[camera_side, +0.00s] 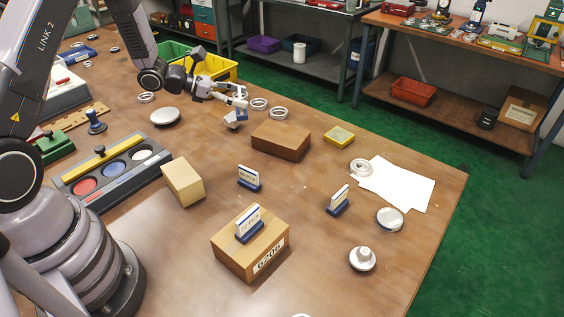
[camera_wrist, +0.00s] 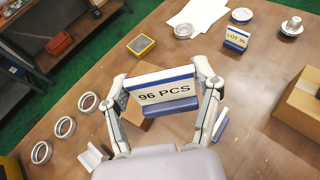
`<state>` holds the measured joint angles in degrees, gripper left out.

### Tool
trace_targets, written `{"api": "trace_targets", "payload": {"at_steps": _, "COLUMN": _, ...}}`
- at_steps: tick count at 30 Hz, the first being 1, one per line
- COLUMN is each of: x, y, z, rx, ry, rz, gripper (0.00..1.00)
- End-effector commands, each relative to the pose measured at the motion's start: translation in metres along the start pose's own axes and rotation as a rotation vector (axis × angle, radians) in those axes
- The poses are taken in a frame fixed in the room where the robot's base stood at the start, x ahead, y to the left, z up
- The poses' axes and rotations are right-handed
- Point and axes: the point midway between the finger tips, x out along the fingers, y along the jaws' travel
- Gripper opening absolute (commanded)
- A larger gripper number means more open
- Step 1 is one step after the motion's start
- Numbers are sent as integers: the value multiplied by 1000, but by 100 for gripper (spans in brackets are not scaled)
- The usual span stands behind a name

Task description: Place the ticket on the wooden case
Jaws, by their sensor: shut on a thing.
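My gripper (camera_wrist: 160,92) is shut on a white ticket (camera_wrist: 166,92) with a blue base, which reads "96 PCS" in the wrist view. In the side view my gripper (camera_side: 238,103) holds this ticket (camera_side: 235,118) above the table, to the left of the brown wooden case (camera_side: 281,141) and apart from it. The case has a bare flat top in the side view. In the wrist view it is mostly hidden behind the held ticket.
A ticket (camera_side: 249,178) and a "LOT 25" ticket (camera_wrist: 236,38) stand on the table. Another ticket (camera_side: 249,222) stands on the cardboard "6206" box (camera_side: 265,262). A tan block (camera_side: 183,181), a yellow box (camera_side: 339,136) and metal rings (camera_side: 260,104) are nearby.

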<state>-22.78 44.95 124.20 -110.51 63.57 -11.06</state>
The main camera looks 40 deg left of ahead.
Motion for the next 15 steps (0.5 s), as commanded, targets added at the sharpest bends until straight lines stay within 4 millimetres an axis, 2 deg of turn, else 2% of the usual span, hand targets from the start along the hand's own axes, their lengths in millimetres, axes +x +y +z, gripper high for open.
{"api": "trace_targets", "payload": {"at_steps": 2, "x": 5, "y": -8, "z": 5, "rx": 16, "ry": 3, "rz": -32, "gripper": 26}}
{"api": "trace_targets", "payload": {"at_steps": 5, "x": 17, "y": -4, "z": 5, "rx": 22, "ry": 6, "rz": -48, "gripper": 26}}
{"api": "trace_targets", "payload": {"at_steps": 14, "x": 81, "y": 48, "z": -6, "rx": 23, "ry": 4, "rz": -46, "gripper": 26}}
{"api": "trace_targets", "payload": {"at_steps": 15, "x": 89, "y": 53, "z": -11, "rx": 19, "ry": 6, "rz": -46, "gripper": 26}}
